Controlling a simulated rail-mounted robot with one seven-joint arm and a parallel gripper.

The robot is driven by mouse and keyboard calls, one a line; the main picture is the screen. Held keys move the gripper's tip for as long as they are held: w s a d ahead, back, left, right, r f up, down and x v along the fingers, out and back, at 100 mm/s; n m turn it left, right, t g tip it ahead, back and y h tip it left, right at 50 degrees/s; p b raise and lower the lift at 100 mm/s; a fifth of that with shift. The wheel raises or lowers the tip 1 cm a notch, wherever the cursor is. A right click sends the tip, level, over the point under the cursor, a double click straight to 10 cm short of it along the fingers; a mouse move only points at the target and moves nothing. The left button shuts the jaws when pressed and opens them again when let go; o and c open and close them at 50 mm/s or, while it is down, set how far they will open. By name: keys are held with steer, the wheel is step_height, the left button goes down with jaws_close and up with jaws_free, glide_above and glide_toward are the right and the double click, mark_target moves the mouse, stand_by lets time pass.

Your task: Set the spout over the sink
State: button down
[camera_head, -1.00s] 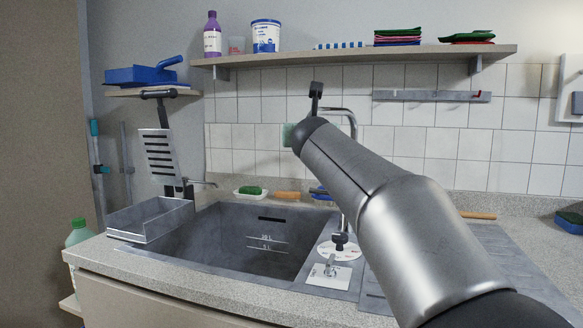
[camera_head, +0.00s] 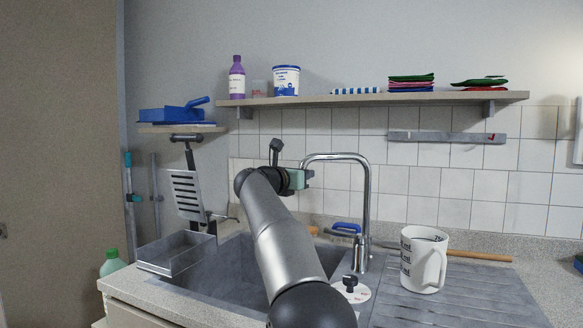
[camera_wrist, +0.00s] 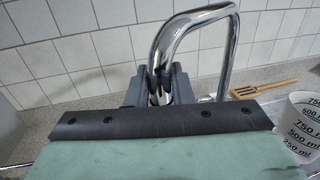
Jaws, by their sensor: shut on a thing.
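The chrome tap spout (camera_head: 338,156) rises from behind the right side of the sink (camera_head: 238,262), arches over and points left in the head view. My gripper (camera_head: 303,178) is at the spout's left end, above the rear of the basin. In the wrist view the dark jaws of my gripper (camera_wrist: 160,88) are closed around the downturned end of the spout (camera_wrist: 170,48). The pale green gripper body hides the lower part there. My arm hides part of the basin in the head view.
A white measuring mug (camera_head: 421,262) stands on the drainboard (camera_head: 445,305) right of the tap. A grey tray (camera_head: 178,256) sits at the sink's left edge. A shelf (camera_head: 370,99) with bottles and cloths runs above. A wooden-handled tool (camera_head: 470,255) lies behind the mug.

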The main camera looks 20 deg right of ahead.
steer(key=shift+r, duration=0.1)
steer(key=c, duration=1.6)
jaws_free()
steer(key=shift+o, duration=1.3)
steer(key=shift+w, duration=0.2)
steer(key=b+v, duration=0.1)
steer(key=v, duration=1.6)
steer(key=shift+a+b, duration=0.2)
steer(key=shift+b, duration=0.1)
